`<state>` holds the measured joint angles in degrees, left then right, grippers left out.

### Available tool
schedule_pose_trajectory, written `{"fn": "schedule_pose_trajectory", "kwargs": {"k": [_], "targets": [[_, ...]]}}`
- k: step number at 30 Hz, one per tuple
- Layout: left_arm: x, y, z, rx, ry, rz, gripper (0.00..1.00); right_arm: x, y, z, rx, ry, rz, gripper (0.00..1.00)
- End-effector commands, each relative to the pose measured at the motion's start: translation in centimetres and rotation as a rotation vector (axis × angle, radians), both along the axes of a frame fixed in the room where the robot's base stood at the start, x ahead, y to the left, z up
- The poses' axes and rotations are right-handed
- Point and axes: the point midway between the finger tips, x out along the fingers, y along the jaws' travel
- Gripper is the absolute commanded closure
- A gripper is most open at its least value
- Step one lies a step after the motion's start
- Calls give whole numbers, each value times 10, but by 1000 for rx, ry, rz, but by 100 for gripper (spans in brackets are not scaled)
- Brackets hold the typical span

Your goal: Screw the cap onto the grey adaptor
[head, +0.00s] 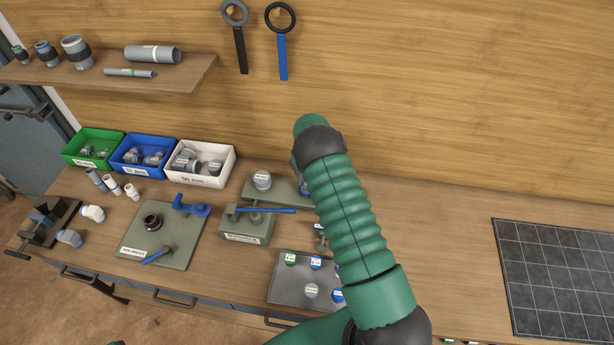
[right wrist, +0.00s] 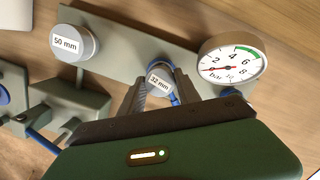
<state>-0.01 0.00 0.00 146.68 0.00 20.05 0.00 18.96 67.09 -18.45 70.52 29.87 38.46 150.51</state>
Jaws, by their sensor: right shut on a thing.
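In the right wrist view, a cap labelled 32 mm (right wrist: 159,79) sits between the two fingers of my right gripper (right wrist: 160,93), which is shut on it. Some blue shows beside and below the cap; the part beneath it is mostly hidden. A grey round piece labelled 50 mm (right wrist: 75,43) stands to its left on the same grey-green plate (right wrist: 125,45). It also shows in the head view (head: 262,180). In the head view my right arm hides its gripper and the held cap. I cannot tell the grey adaptor's threads. My left gripper is not in view.
A pressure gauge (right wrist: 232,62) stands right of the held cap. A grey tray (head: 280,295) with several small caps lies in front. A block with a blue lever (head: 246,228), a base plate (head: 135,245) and three bins (head: 203,180) are to the left.

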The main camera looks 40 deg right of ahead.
Motion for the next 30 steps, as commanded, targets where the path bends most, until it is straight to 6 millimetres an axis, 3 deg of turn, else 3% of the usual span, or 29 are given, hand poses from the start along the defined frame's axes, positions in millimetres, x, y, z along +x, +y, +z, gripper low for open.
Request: {"fn": "schedule_pose_trajectory", "kwargs": {"k": [4, 13, 16, 19, 21, 30], "targets": [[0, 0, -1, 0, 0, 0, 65, 2, -1, 1, -6, -3, -181, 100], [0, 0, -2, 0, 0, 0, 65, 2, -1, 1, -5, -4, -228, 100], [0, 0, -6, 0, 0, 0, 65, 3, -1, -1, -8, -2, -401, 100], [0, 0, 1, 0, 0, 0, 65, 2, -1, 1, -13, 2, -478, 100], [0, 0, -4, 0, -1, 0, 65, -2, -2, -5, -12, 11, -525, 100], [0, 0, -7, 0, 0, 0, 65, 2, -1, 1, -4, -3, -591, 100]]}}
